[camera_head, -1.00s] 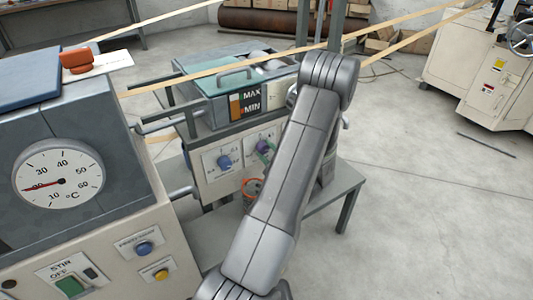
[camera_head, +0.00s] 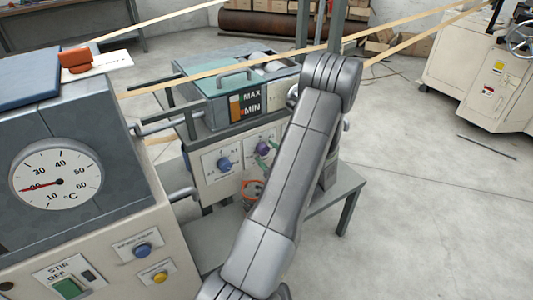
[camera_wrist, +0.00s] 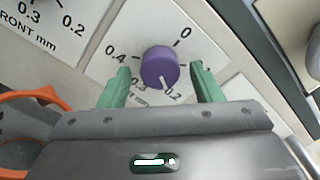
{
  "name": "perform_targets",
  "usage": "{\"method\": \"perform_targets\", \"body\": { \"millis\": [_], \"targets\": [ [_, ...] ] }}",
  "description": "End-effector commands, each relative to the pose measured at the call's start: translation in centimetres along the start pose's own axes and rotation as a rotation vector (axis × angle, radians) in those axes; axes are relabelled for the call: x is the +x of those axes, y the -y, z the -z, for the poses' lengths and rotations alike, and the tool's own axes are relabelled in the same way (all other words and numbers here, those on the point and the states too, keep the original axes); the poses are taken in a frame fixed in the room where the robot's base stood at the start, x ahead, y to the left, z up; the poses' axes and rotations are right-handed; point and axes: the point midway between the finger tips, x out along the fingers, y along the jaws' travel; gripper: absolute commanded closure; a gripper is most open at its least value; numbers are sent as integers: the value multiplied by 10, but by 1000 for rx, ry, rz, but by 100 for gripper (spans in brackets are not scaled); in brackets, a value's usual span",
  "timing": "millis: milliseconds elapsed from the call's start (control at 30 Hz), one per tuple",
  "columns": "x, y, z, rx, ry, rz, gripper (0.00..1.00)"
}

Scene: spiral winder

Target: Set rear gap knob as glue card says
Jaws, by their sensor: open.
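The purple rear gap knob (camera_wrist: 160,67) sits on a pale dial plate (camera_wrist: 208,52) in the wrist view. Its white pointer line points at or close to the 0.2 mark. My gripper (camera_wrist: 161,78) is open, with one green finger on each side of the knob and visible space between. In the head view, the purple knob (camera_head: 263,149) is right of the blue front knob (camera_head: 224,163), with green fingertips close by. A white card (camera_head: 108,62) lies by an orange object at upper left; its writing is too small to read.
A grey tank unit with a temperature dial (camera_head: 56,178) stands at left. The glue box with a MAX/MIN gauge (camera_head: 245,105) is above the knobs. An orange ring-shaped thing (camera_wrist: 30,97) is at left in the wrist view. Paper strips cross above.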

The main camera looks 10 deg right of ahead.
Motion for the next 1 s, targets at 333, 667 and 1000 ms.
{"method": "perform_targets", "body": {
  "millis": [333,667,1000],
  "targets": [
    [-70,1,0,3,-4,4,41],
    [-122,0,0,1,-1,1,41],
    [-132,0,0,0,1,0,41]
  ]
}}
